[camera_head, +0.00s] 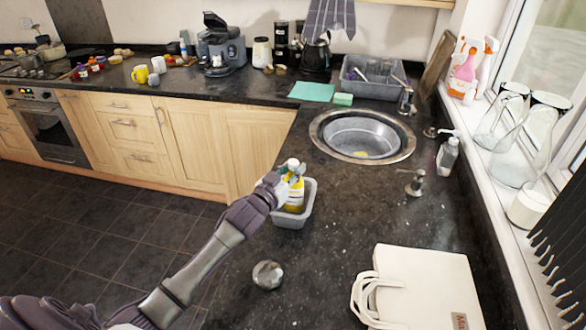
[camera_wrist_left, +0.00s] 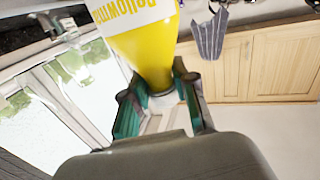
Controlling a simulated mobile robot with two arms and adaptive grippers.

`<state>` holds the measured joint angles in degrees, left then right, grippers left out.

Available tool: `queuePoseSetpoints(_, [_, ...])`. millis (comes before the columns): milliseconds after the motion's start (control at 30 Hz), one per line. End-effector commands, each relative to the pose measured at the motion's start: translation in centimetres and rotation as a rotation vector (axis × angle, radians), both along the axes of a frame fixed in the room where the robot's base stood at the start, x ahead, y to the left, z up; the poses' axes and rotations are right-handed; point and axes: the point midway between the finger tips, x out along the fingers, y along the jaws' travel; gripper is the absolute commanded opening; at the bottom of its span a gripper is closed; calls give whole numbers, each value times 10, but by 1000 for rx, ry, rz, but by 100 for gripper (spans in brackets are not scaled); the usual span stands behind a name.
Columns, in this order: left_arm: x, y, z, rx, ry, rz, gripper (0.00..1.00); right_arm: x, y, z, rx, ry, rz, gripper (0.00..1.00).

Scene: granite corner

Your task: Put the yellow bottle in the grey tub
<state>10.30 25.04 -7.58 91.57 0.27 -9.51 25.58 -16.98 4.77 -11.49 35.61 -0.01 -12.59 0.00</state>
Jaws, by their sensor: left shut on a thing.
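The yellow bottle (camera_head: 294,191) is upright with its lower part inside the grey tub (camera_head: 294,219), which stands at the counter's left edge in the head view. My left gripper (camera_head: 290,171) is shut on the bottle's neck near its top. In the left wrist view the bottle (camera_wrist_left: 146,52) fills the upper middle, and my left gripper's green-padded fingers (camera_wrist_left: 162,101) are on either side of its white neck. Whether the bottle's base touches the tub floor is hidden. My right gripper is not in view.
A round metal sink (camera_head: 361,136) lies behind and right of the tub. A small metal ball-like object (camera_head: 267,275) and a white bag (camera_head: 419,285) are on the near counter. A teal cloth (camera_head: 312,92) and a grey basin (camera_head: 372,88) are further back. The counter right of the tub is clear.

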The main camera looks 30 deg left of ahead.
Motion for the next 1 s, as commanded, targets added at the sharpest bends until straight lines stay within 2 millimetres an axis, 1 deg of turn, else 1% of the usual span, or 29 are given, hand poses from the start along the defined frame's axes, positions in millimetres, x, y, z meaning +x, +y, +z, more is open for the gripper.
queuePoseSetpoints(33, [0, 0, 1, 0, -6, -1, 0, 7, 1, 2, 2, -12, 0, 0])
queuePoseSetpoints(100, [0, 0, 1, 0, -7, -1, 0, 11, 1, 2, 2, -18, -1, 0])
queuePoseSetpoints(333, [0, 0, -1, 0, -7, -1, 0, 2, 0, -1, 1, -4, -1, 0])
queuePoseSetpoints(367, [0, 0, -3, 0, -2, 0, 31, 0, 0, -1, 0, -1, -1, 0])
queuePoseSetpoints(400, [0, 0, -3, 0, -1, 0, 38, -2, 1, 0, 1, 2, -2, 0])
queuePoseSetpoints(500, [0, 0, -3, 0, -1, 0, 53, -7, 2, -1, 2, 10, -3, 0])
queuePoseSetpoints(833, [-1, 0, -1, 0, -1, -1, 53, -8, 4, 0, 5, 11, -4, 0])
queuePoseSetpoints(933, [-11, 0, -4, 0, -1, -1, 53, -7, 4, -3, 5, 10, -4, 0])
queuePoseSetpoints(1000, [-23, 1, -5, 0, 0, -2, 53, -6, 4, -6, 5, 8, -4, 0])
